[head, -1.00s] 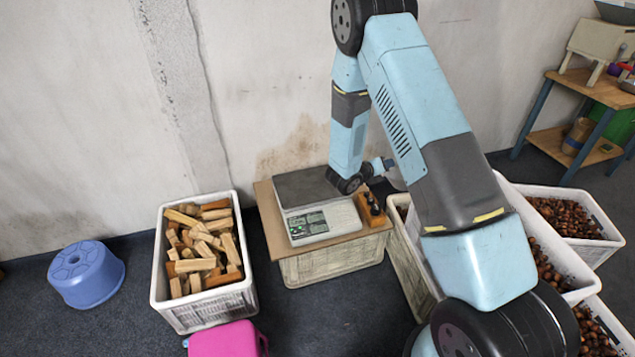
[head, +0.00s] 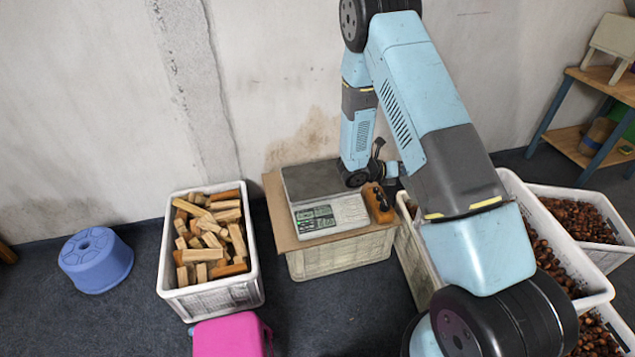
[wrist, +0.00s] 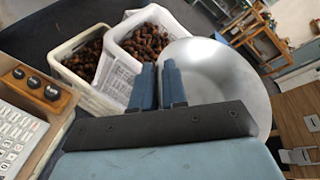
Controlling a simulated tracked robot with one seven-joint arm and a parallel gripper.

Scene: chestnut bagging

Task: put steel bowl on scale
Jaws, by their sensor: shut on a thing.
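The steel bowl (wrist: 228,82) is a wide, shiny grey bowl in the wrist view. My gripper (wrist: 158,72) is shut on its near left rim, between two blue fingers. The bowl is off the scale, to its right. The scale (head: 331,217) stands in the head view with a grey weighing plate (head: 312,181), bare where visible, and a white front with display and keys. The scale's keypad (wrist: 14,135) also shows at the left edge of the wrist view. In the head view my forearm hides the fingers and most or all of the bowl.
A wooden block with dark weights (head: 379,203) sits right beside the scale on a board-topped crate (head: 342,258). Chestnut crates (head: 580,252) stand to the right. A crate of wood pieces (head: 213,296), a blue stool (head: 96,260) and a pink object (head: 230,338) are at left.

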